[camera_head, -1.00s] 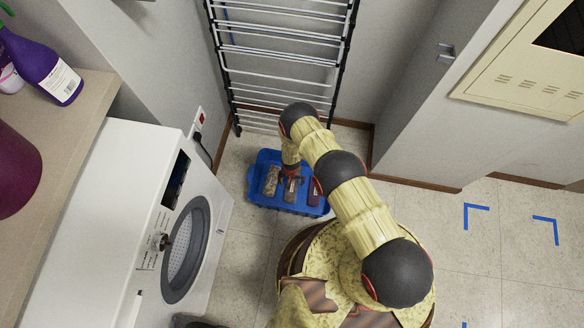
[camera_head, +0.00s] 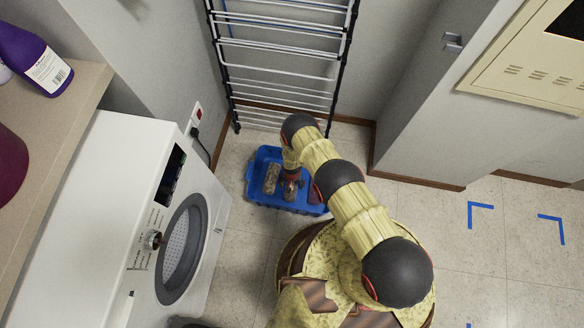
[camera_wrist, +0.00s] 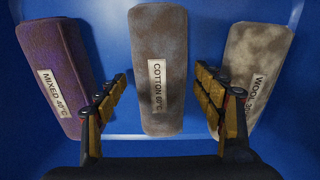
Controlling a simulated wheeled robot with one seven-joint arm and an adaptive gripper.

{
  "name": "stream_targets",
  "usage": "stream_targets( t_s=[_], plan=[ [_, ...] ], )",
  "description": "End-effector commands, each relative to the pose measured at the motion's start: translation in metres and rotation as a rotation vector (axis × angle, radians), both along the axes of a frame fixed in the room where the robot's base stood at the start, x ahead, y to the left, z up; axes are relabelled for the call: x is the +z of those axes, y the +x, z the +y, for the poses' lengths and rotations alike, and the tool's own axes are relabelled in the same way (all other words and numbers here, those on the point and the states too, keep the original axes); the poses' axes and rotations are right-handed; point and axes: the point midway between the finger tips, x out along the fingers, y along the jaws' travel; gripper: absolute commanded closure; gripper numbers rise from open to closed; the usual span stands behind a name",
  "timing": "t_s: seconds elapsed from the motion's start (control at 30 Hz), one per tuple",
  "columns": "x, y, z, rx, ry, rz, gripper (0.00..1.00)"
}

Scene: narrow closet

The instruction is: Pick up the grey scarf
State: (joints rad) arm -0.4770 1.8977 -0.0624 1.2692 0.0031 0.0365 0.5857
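A blue crate (camera_head: 262,203) on the floor holds three rolled cloths, which show close up in the wrist view. The middle one is a grey-brown roll (camera_wrist: 158,112) labelled COTTON 60°C; I take it as the grey scarf. A purple roll (camera_wrist: 52,62) labelled MIXED 40°C lies to its left. A paler beige-grey roll (camera_wrist: 253,65) labelled WOOL lies to its right. My gripper (camera_wrist: 160,78) is open, its fingers apart on either side of the middle roll, with gaps showing. In the head view my gripper (camera_head: 291,180) is over the crate and mostly hides the middle roll.
A drying rack (camera_head: 283,75) stands behind the crate. A white washing machine (camera_head: 120,215) is to the left and a grey cabinet (camera_head: 425,125) to the right. A counter (camera_head: 75,100) with a purple bottle (camera_head: 38,60) is at upper left. Floor at lower right is clear.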

Motion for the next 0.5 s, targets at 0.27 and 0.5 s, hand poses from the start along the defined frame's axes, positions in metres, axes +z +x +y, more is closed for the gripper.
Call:
stream_targets(
  t_s=[0.27,0.5],
  plan=[
    [-0.0001,-0.0003,-0.0002,0.0,0.0,0.0,0.49],
    [-0.0001,-0.0003,-0.0002,0.0,0.0,0.0,0.63]
  ],
)
